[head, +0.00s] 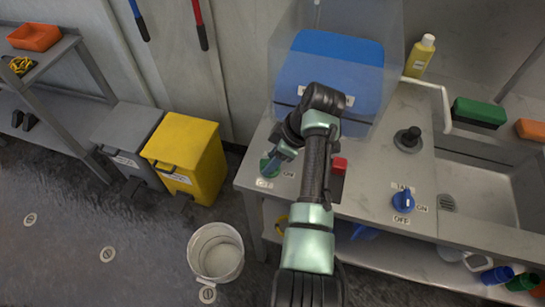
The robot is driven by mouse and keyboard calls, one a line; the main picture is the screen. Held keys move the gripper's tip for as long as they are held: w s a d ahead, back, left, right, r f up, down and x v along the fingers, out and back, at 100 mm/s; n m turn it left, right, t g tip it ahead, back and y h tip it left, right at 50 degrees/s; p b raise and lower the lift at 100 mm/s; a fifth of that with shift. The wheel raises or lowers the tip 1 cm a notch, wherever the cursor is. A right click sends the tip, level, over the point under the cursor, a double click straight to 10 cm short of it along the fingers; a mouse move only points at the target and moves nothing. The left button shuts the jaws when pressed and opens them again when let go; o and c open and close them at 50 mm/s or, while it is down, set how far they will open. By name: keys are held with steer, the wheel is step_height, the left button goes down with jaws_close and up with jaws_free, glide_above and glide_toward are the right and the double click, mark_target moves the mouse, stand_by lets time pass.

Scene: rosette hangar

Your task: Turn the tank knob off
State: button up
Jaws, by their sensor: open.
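A blue knob (403,201) sits on the counter right of my arm. The label above it appears to read TANK, with ON to its right and OFF below; I cannot tell its exact setting. A green knob (269,165) sits at the counter's left front, with an ON label to its right and a small label below. My gripper (278,158) is open, just above and beside the green knob, well left of the blue knob. The gripper partly hides the green knob, and I cannot tell if they touch.
A blue container (330,62) under a clear cover stands behind my arm. A red block (339,165) is right beside my forearm. A black round fixture (408,139), tap (432,86) and sink (480,190) are right. A white bucket (216,252) and yellow bin (188,158) stand left.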

jaws_close()
steer(key=shift+r+m+p, duration=0.1)
steer(key=shift+m+p, duration=0.2)
steer(key=shift+p, duration=0.05)
steer(key=m+p, duration=0.1)
steer(key=m+t+p, duration=0.1)
steer(key=shift+s+r+m+h+p, duration=0.15)
steer(key=shift+m+h+p, duration=0.15)
steer(key=shift+h+p, duration=0.1)
steer(key=m+t+h+p, duration=0.1)
steer(key=m+p, duration=0.3)
steer(key=m, duration=0.1)
steer(key=shift+a, duration=0.15)
steer(key=m+t+h+p, duration=0.1)
steer(key=m+h, duration=0.1)
steer(key=m, duration=0.3)
steer(key=shift+a+p, duration=0.15)
steer(key=shift+p, duration=0.25)
steer(key=m+h, duration=0.1)
steer(key=m, duration=0.1)
steer(key=m+h, duration=0.1)
steer(key=m, duration=0.1)
steer(key=shift+a+f+m, duration=0.1)
steer(key=shift+f+m, duration=0.1)
steer(key=shift+m, duration=0.1)
